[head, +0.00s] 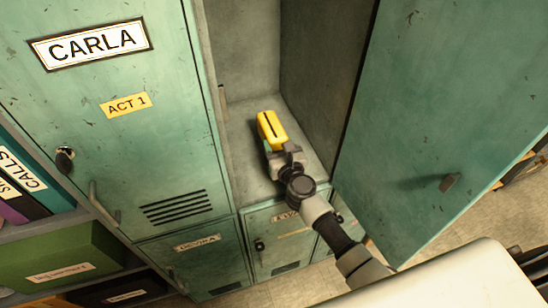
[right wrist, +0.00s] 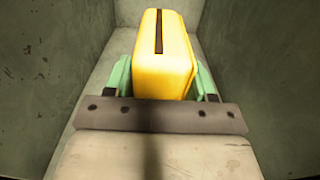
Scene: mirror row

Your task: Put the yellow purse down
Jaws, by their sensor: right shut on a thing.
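The yellow purse (head: 270,128) is a small box shape with a dark slot along its top. My right gripper (head: 279,148) is shut on it inside an open locker, low over the locker floor (head: 253,177). In the right wrist view the purse (right wrist: 165,58) stands upright between the two green fingers (right wrist: 163,80). I cannot tell whether its underside touches the locker floor. My left gripper is not in view.
The open locker door (head: 450,110) stands to the right of my right arm. The closed CARLA locker (head: 150,150) is on the left. Smaller lockers (head: 280,238) are below. The locker floor around the purse looks bare.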

